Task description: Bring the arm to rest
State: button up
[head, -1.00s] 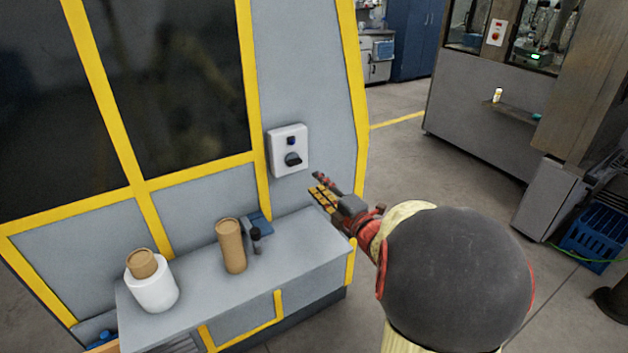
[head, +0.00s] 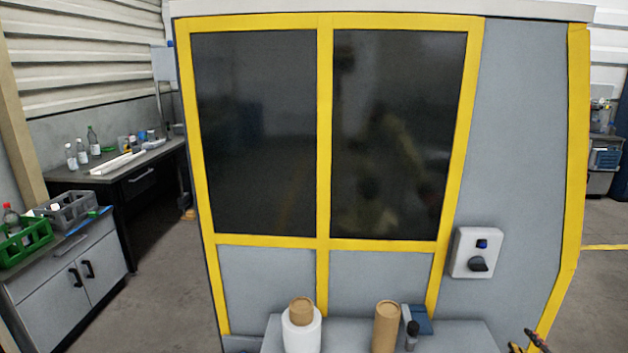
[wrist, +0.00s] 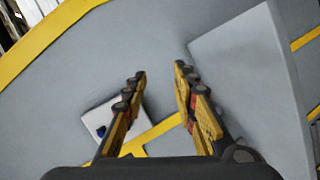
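My gripper (wrist: 160,72) points at the grey machine wall in the wrist view. Its two fingers stand apart with nothing between them. In the head view only a small part of my gripper (head: 532,343) shows at the bottom right edge, below and right of the white switch box (head: 477,252). In the wrist view the switch box (wrist: 93,116) is partly hidden behind the left finger. The rest of my arm is out of the head view.
A bench with bottles (head: 120,172) and a green crate (head: 25,243) stand left. Floor shows right of the machine.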

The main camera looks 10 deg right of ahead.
jog(key=s+d+f+m+g, duration=0.1)
jog(key=s+f+m+g, duration=0.25)
jog(key=s+m, duration=0.2)
jog(key=s+a+r+m+g+p, duration=0.1)
jog(key=s+a+r+m+g, duration=0.1)
jog(key=s+a+m+g, duration=0.45)
jog(key=a+r+n+t+y+p, duration=0.1)
jog(key=a+r, duration=0.4)
jog(key=a, duration=0.6)
jog(key=s+a+r+n+t+y+p, duration=0.1)
jog(key=a+r+y, duration=0.2)
jog(key=a, duration=0.8)
jog(key=s+a+r+n+t+y+p, duration=0.1)
jog(key=a+r, duration=0.5)
jog(key=a, duration=0.6)
jog(key=shift+r+n+y+p, duration=0.4)
jog(key=shift+y+p, duration=0.05)
jog(key=shift+y, duration=0.45)
